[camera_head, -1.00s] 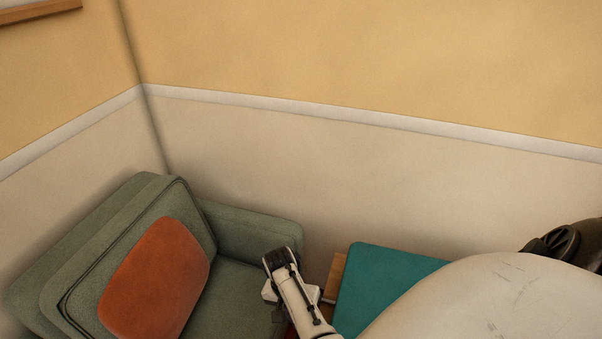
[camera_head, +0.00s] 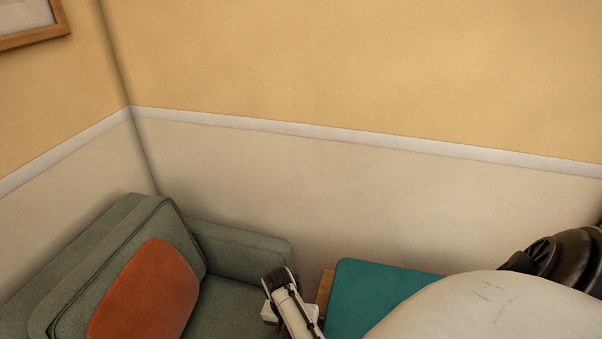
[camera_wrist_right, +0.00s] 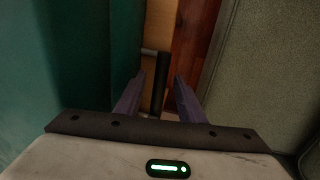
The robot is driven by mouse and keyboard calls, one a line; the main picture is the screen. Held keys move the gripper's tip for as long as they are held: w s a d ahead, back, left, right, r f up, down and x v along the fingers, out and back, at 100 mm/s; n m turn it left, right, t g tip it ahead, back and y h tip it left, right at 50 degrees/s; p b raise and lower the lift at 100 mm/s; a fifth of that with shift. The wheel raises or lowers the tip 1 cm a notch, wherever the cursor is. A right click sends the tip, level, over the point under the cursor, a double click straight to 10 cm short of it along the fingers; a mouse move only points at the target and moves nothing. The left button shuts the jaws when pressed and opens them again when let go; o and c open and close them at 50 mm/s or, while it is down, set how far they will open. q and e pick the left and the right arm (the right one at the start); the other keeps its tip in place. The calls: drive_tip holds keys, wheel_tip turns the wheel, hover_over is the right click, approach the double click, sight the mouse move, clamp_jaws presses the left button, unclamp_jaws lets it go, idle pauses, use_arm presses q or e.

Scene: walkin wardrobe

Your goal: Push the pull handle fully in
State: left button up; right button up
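The pull handle (camera_wrist_right: 158,82) is a dark upright bar on the light wooden front (camera_wrist_right: 158,22) in the right wrist view. A short metal post joins its upper end to the wood. My right gripper (camera_wrist_right: 159,76) is open, with one finger on each side of the bar in this view. I cannot tell whether the fingers touch it. The lower end of the bar is partly hidden. In the head view my right arm reaches down between the armchair and the teal-topped piece; the handle is hidden there. My left gripper is not in view.
A green armchair (camera_head: 235,250) with an orange cushion (camera_head: 145,295) stands left of my right arm. A teal surface (camera_head: 385,292) with a wooden edge (camera_head: 325,287) lies to its right. Reddish wooden floor (camera_wrist_right: 190,40) shows in a narrow gap. Walls close the corner behind.

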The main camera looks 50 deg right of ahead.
wheel_tip(320, 180, up, 10)
drive_tip(key=w+p, duration=0.1)
drive_tip(key=p, duration=0.1)
drive_tip(key=shift+w+a+f, duration=0.15)
drive_tip(key=shift+w+a, duration=0.2)
drive_tip(key=shift+a, duration=0.1)
drive_tip(key=shift+d, duration=0.1)
